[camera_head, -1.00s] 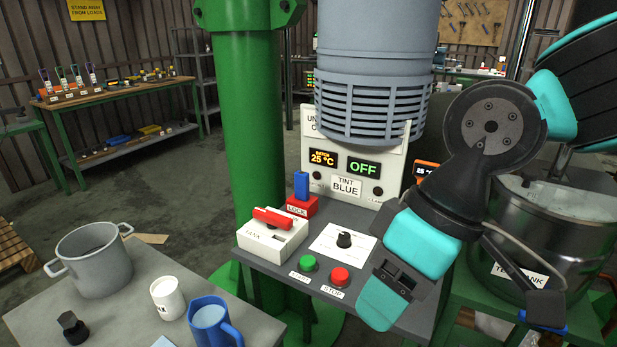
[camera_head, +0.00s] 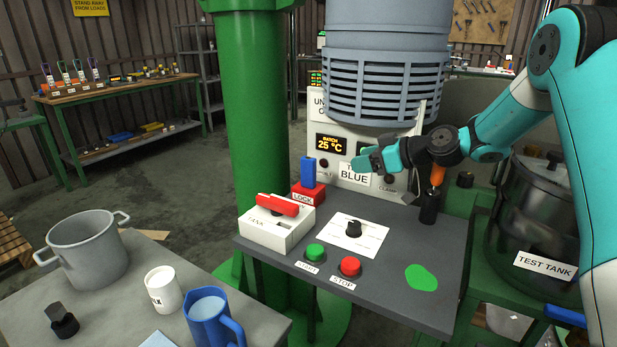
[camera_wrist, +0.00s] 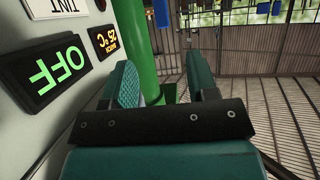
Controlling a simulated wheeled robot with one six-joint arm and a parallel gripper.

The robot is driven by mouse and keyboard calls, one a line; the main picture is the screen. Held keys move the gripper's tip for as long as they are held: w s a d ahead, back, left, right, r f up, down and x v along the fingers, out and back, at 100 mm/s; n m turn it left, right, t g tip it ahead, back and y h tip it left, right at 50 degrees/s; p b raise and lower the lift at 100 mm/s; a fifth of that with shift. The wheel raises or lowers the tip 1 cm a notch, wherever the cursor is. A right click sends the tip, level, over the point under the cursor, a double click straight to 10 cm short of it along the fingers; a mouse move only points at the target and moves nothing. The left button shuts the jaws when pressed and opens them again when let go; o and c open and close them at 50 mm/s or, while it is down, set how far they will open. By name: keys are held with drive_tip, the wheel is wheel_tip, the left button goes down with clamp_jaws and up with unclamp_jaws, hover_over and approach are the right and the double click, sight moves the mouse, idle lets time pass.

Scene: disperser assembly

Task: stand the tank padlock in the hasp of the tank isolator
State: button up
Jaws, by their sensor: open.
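The tank isolator (camera_head: 270,230) is a white box with a red handle (camera_head: 277,205) across its top and a TANK label, on the left of the grey bench. Behind it, a blue upright block (camera_head: 308,172) stands in a red holder (camera_head: 307,195) marked LOCK; it may be the padlock. I cannot make out the hasp. My gripper (camera_head: 362,162) is open and points left in front of the white panel, to the right of the blue block and apart from it. In the wrist view its two fingers (camera_wrist: 165,88) are apart with nothing between them.
The bench holds a dial (camera_head: 353,229), a green button (camera_head: 315,252), a red button (camera_head: 350,266) and a black upright piece with an orange top (camera_head: 428,207). A green column (camera_head: 256,110) rises behind the isolator. A pot (camera_head: 88,250) and mugs stand on the left front table.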

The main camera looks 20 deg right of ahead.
sight(315, 166)
drive_tip(key=p+x, duration=0.2)
drive_tip(key=x, duration=0.9)
drive_tip(key=shift+w+a+p, duration=0.1)
drive_tip(key=shift+a+p, duration=0.15)
drive_tip(key=shift+p, duration=0.05)
drive_tip(key=p+x, duration=0.1)
drive_tip(key=x, duration=0.4)
drive_tip(key=shift+w+d+p, duration=0.1)
drive_tip(key=shift+p, duration=0.25)
clamp_jaws()
drive_tip(key=shift+r, duration=0.1)
